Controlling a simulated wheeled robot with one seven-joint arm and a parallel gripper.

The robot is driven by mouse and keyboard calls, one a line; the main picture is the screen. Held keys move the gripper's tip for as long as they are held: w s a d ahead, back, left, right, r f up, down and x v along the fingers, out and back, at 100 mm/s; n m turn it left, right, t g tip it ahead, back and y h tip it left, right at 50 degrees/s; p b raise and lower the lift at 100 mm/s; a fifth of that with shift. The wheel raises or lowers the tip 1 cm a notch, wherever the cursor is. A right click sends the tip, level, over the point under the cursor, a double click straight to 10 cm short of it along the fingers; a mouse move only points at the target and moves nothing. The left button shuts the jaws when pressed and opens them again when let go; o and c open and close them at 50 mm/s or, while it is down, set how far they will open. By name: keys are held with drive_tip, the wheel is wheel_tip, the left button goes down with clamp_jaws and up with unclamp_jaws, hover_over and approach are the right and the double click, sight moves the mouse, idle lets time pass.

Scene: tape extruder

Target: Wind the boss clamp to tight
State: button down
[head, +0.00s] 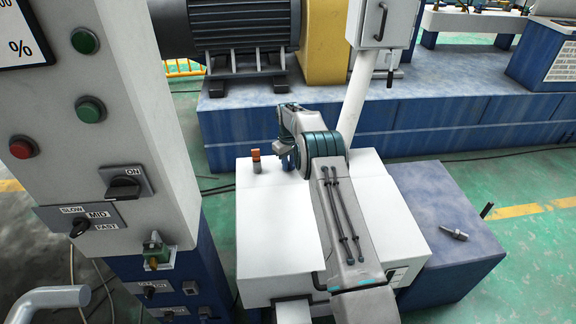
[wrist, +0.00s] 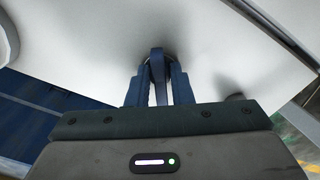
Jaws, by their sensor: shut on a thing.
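In the wrist view, my gripper (wrist: 157,80) is shut on a narrow dark blue handle (wrist: 157,62), apparently that of the boss clamp. The handle stands out from a pale surface, with a finger on each side. A dark round base shows partly behind it. In the head view, my gripper (head: 286,156) is over the top of the white machine box (head: 265,215), near its far left part. My arm and gripper hide the handle there. I cannot tell from the frames how tight the clamp is.
A small orange-topped part (head: 256,160) stands on the box just left of my gripper. A control column (head: 120,130) rises at left. A blue block (head: 440,215) with a small metal tool (head: 453,232) is at right. A white post (head: 356,95) stands close behind my arm.

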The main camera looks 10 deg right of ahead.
sight(289, 161)
idle(0.3)
drive_tip(key=shift+m, duration=1.6)
drive_tip(key=m, duration=0.2)
drive_tip(key=shift+m, duration=0.4)
drive_tip(key=c, duration=1.4)
unclamp_jaws()
drive_tip(key=shift+r, duration=0.15)
drive_tip(key=shift+r+p, duration=2.1)
drive_tip(key=shift+r, duration=1.85)
drive_tip(key=shift+f, duration=0.1)
